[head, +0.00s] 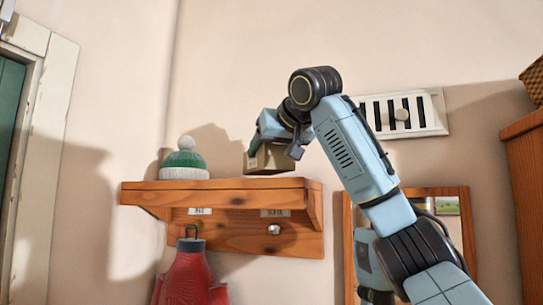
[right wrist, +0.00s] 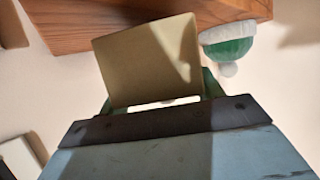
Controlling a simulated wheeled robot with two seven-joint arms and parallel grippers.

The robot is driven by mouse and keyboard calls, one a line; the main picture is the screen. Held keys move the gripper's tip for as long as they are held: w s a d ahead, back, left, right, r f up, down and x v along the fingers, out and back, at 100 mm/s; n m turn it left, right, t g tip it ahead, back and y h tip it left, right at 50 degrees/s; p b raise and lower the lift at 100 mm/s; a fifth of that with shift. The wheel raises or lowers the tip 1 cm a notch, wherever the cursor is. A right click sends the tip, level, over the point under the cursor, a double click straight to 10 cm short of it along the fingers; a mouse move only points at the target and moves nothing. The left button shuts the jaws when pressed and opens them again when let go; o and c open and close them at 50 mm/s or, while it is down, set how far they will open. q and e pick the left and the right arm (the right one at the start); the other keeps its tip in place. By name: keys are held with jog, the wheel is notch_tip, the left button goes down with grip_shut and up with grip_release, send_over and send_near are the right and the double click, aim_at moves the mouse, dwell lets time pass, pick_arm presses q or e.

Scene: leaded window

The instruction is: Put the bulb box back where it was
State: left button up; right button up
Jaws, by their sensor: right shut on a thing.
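The bulb box (head: 268,160) is a small tan carton at the right part of the wooden wall shelf (head: 225,185). My right gripper (head: 274,150) is shut on it from above and the near side. In the right wrist view the box (right wrist: 150,62) fills the space between the green fingers, with the shelf (right wrist: 130,22) behind it. The box's underside is at or just above the shelf top; I cannot tell whether it touches. My left gripper is in neither view.
A green and white knit hat (head: 185,160) sits on the shelf's left part, with a gap before the box. A red garment (head: 188,275) hangs below. A wall vent (head: 403,113) and a wood-framed mirror (head: 455,225) are to the right.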

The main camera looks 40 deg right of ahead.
jog(key=shift+w+d+f, duration=0.1)
jog(key=shift+d+f, duration=0.05)
jog(key=shift+f, duration=0.55)
jog(key=shift+f, duration=0.1)
jog(key=o, duration=1.1)
jog(key=shift+c, duration=0.2)
jog(key=b+v, duration=0.3)
jog(key=v, duration=0.9)
jog(key=shift+r, duration=0.25)
